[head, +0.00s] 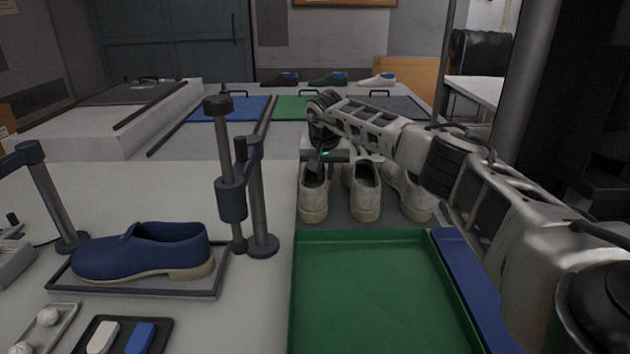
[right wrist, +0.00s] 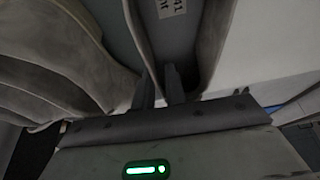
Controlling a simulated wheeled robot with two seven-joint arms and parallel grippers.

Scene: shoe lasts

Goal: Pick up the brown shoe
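No shoe near my gripper is clearly brown. A row of pale, greyish-cream shoes stands behind the green tray: a left one (head: 314,199), a middle one (head: 364,201) and a right one (head: 411,200). A dark, possibly brown shoe (head: 276,80) stands small at the far back. My right gripper (head: 317,165) points down at the left pale shoe's opening. In the right wrist view its two fingers (right wrist: 160,88) are a narrow gap apart at a shoe's top edge; whether they clamp it I cannot tell. My left gripper is not in view.
A green tray (head: 380,236) lies in front of the pale shoes. A blue shoe (head: 145,251) sits on a framed stand at left, near dark upright posts (head: 262,200). A green shoe (head: 328,79) and a white shoe (head: 377,80) stand at the back.

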